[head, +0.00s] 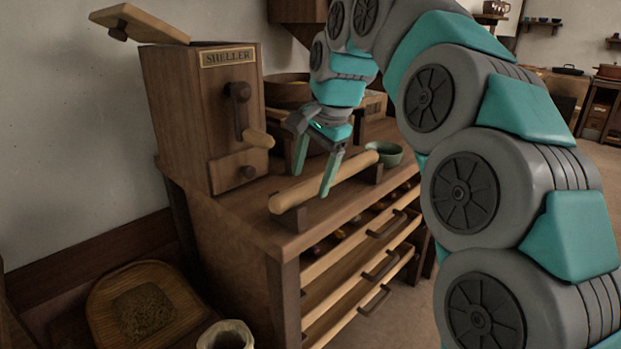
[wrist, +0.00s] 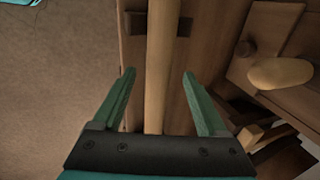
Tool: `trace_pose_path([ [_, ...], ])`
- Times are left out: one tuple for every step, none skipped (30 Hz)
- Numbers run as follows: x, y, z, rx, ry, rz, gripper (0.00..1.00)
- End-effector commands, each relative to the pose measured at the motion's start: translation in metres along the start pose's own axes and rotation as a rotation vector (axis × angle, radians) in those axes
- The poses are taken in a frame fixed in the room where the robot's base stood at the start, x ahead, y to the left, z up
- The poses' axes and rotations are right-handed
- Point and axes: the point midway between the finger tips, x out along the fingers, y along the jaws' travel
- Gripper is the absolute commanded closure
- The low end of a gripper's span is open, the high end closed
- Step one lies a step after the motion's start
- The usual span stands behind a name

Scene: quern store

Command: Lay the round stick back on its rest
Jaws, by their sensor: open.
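The round stick (head: 340,178) is a pale wooden rod. In the head view it lies across two dark rest blocks, one near its left end (head: 291,218) and one near its right end (head: 370,173), on top of the wooden cabinet. My gripper (head: 314,183) is open, with its teal fingers pointing down on either side of the stick. In the wrist view the stick (wrist: 161,60) runs lengthwise between the two spread fingers of my gripper (wrist: 160,85), apart from both. One dark rest block (wrist: 170,23) shows under it there.
The wooden sheller (head: 205,115) with its crank handle (head: 258,138) stands close left of my gripper. A green bowl (head: 385,153) sits beyond the stick's right end. Drawers (head: 375,265) line the cabinet front. A round basket tray (head: 145,305) is low at left.

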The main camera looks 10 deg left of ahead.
Motion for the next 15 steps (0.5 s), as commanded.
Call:
trace_pose_path([
  [-0.007,0.0,-0.001,0.001,0.002,-0.001,0.24],
  [-0.011,0.0,0.0,0.0,0.001,0.001,0.24],
  [-0.017,0.0,-0.001,0.0,0.002,0.0,0.24],
  [-0.022,-0.001,-0.001,0.001,0.003,-0.002,0.24],
  [-0.026,-0.001,-0.001,0.001,0.003,-0.003,0.24],
  [-0.031,-0.001,-0.001,0.0,0.001,0.0,0.24],
  [-0.035,0.0,0.0,0.0,0.0,0.002,0.24],
  [-0.039,0.0,0.0,-0.001,0.0,0.001,0.24],
  [-0.043,-0.001,-0.001,0.0,0.0,-0.001,0.24],
  [-0.047,-0.001,-0.001,0.0,0.001,-0.002,0.24],
  [-0.05,-0.001,-0.001,0.0,0.0,-0.001,0.24],
  [-0.052,0.0,-0.001,0.0,-0.001,0.002,0.24],
  [-0.054,0.0,0.0,0.0,-0.002,0.003,0.24],
  [-0.056,0.0,0.0,0.0,-0.002,0.003,0.24],
  [-0.059,0.0,0.0,0.0,-0.001,0.003,0.24],
])
